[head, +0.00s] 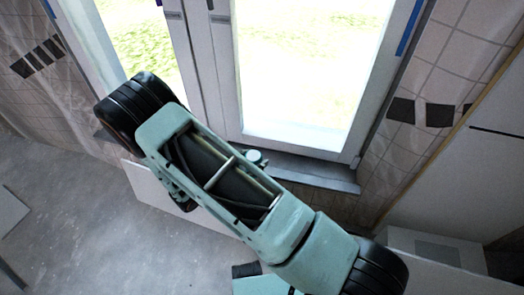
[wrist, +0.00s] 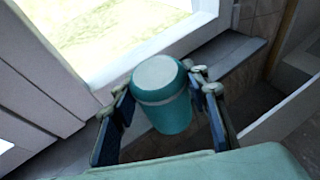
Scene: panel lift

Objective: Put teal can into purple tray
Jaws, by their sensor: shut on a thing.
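The teal can (wrist: 167,107) has a pale grey top and a light band below its rim. In the wrist view it sits between the two blue-padded fingers of my gripper (wrist: 160,88), which is shut on it. The can is tilted in the picture and appears held up in front of the window sill. In the head view my arm hides most of the gripper, and only a small pale round top, likely the can's (head: 256,156), shows beside the arm. I see no purple tray in either view.
A window with a white frame (head: 226,90) and a grey sill (head: 315,175) stands beyond the arm. A tiled wall (head: 435,75) and a white panel (head: 465,150) are at right. Bare grey floor (head: 85,220) lies at left. A pale box (head: 430,245) stands at lower right.

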